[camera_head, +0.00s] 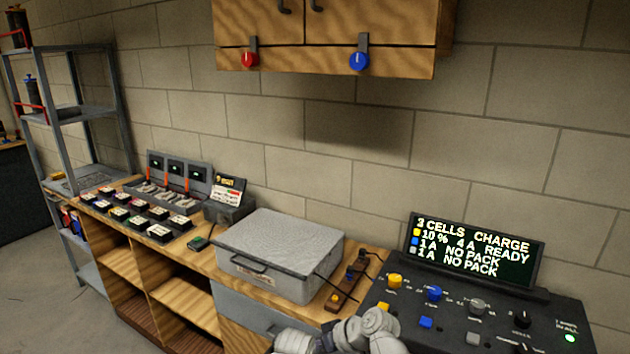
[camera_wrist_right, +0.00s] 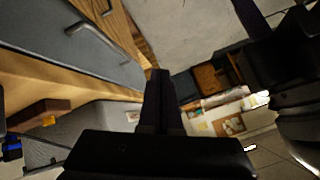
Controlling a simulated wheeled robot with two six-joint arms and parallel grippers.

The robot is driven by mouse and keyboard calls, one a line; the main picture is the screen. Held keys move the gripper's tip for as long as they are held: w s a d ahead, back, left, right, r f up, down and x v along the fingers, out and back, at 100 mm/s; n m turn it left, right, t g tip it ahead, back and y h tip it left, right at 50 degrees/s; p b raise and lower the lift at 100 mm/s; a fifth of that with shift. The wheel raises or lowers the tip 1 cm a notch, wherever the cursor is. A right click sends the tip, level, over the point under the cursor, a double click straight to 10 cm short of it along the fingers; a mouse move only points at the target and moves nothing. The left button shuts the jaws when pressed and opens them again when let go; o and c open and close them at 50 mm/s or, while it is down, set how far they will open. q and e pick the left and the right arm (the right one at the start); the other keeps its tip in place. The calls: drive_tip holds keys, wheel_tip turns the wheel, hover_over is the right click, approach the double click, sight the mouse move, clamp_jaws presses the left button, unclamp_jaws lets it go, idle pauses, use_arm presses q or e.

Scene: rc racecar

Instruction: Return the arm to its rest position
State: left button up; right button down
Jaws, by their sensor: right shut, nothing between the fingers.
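My right gripper (camera_wrist_right: 160,74) shows in the right wrist view with its two dark fingers pressed together and nothing between them. Beyond the fingers are a grey drawer front (camera_wrist_right: 75,45) with a metal handle and wooden bench edges, seen tilted. No contact with them is visible. In the head view, pale grey links of one of my arms show at the bottom edge, in front of the bench and the charger console (camera_head: 470,325). The gripper on that arm is hidden or out of frame there. My left gripper is in neither view.
A grey lidded case (camera_head: 280,245) stands on the wooden bench, with a small wooden switch strip (camera_head: 345,292) beside it. Several battery packs (camera_head: 120,213) lie further left. Floor is open at left.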

drive_tip(key=s+d+f+m+g+h, duration=0.1)
drive_tip(key=s+d+f+m+h, duration=0.15)
drive_tip(key=d, duration=0.35)
drive_tip(key=s+d+f+m+g+h, duration=0.1)
drive_tip(key=s+d+f+m+h, duration=0.15)
drive_tip(key=d, duration=0.35)
drive_tip(key=s+d+f+m+g+h, duration=0.1)
drive_tip(key=d+f+m+h, duration=0.1)
drive_tip(key=d+h, duration=0.35)
drive_tip(key=s+a+r+n+g+p, duration=0.1)
drive_tip(key=s+a+n, duration=0.3)
drive_tip(key=a, duration=0.5)
drive_tip(key=shift+s+a+r+p, duration=0.15)
drive_tip(key=shift+s+r+p, duration=0.6)
drive_tip(key=shift+s, duration=0.2)
